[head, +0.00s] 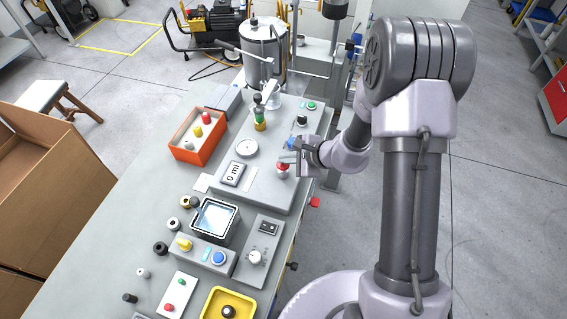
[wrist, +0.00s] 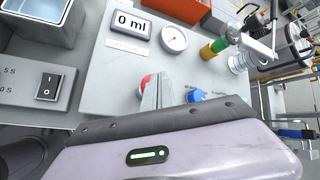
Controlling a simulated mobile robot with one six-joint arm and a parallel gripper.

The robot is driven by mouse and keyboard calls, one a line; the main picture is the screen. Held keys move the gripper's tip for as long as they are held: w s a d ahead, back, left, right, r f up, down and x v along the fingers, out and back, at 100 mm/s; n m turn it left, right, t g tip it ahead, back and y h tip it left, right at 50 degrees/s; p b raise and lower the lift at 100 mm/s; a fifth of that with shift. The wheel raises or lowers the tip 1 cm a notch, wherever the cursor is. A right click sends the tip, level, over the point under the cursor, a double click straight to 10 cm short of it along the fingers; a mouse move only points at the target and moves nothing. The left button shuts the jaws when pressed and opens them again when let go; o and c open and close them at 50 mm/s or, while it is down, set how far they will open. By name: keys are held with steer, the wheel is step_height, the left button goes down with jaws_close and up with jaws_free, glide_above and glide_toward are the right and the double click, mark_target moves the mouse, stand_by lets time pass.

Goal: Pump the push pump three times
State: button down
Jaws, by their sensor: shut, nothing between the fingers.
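A red knob (head: 283,166), which looks like the push pump's head, is on the front right of the grey panel (head: 262,190). In the wrist view the red knob (wrist: 145,82) is partly hidden behind my fingers. My gripper (head: 288,158) is shut and empty, with its fingertips beside or just over the knob. I cannot tell whether they touch it. In the wrist view my gripper (wrist: 163,78) points up at the panel. The display (head: 232,174) reads 0 ml; it also shows in the wrist view (wrist: 131,23).
A blue knob (wrist: 196,96) is close right of my fingers. A round gauge (head: 247,148) and a green-and-orange valve piece (head: 260,118) stand farther back. A metal tank (head: 264,45) is behind. A water basin (head: 214,220) and a switch box (head: 258,252) are nearer.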

mark_target(286, 165)
steer(key=shift+f+b, duration=0.5)
steer(key=shift+f, duration=0.1)
stand_by(0.7)
steer(key=shift+r+p, duration=2)
steer(key=shift+r, duration=1.95)
